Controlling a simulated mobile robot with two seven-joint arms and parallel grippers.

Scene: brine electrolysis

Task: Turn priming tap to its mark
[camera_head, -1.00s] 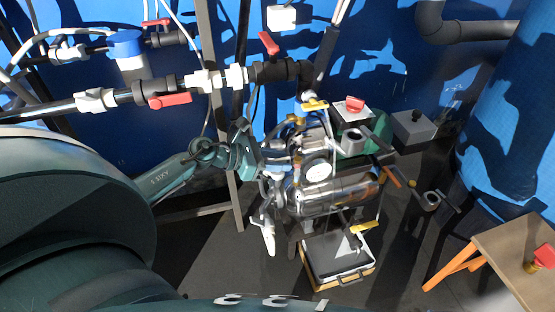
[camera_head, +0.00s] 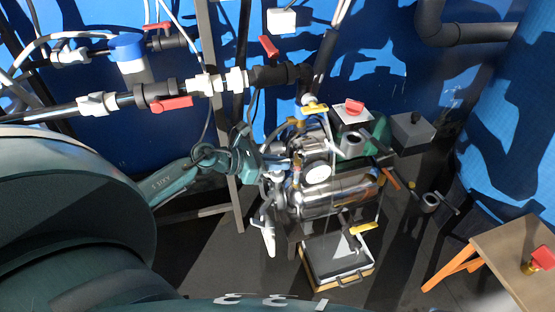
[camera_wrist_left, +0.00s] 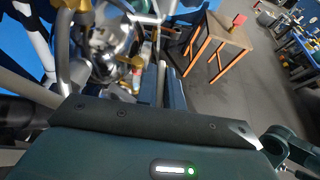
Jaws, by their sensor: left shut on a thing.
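The steel pump (camera_head: 335,196) stands in the middle of the head view, with a round white gauge (camera_head: 317,173) on its front. My left gripper (camera_head: 287,163) reaches in from the left against the pump's upper left side. It is shut on a small part there, which I take for the priming tap; the fingers largely hide it, so its handle angle and mark cannot be read. My right gripper is not in view.
A yellow-handled valve (camera_head: 314,108) sits above the pump and another yellow handle (camera_head: 363,228) below it, over a tray (camera_head: 338,272). Pipes with red handles (camera_head: 171,103) run at upper left. A wooden table (camera_head: 515,255) stands at right. Open floor lies between.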

